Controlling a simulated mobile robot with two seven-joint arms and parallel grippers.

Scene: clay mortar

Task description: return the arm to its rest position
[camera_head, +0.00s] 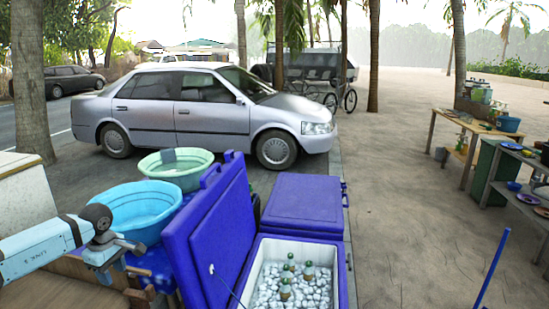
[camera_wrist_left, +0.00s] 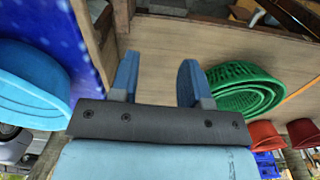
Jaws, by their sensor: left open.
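My left arm (camera_head: 40,248) comes in from the left, pale blue with a dark joint. Its left gripper (camera_head: 128,256) is just in front of the light blue basin and left of the raised blue cooler lid. In the left wrist view the left gripper (camera_wrist_left: 158,62) has its two blue fingers apart, with nothing between them. A plain wooden board or surface lies beyond the fingers. My right arm and gripper are not in view.
A light blue basin (camera_head: 140,212) and green basin (camera_head: 176,174) stand near my left arm. An open blue cooler (camera_head: 256,297) holds ice and bottles; its lid (camera_head: 212,235) stands raised. Green baskets (camera_wrist_left: 245,88) show in the wrist view. Sandy ground (camera_head: 420,240) is open at right.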

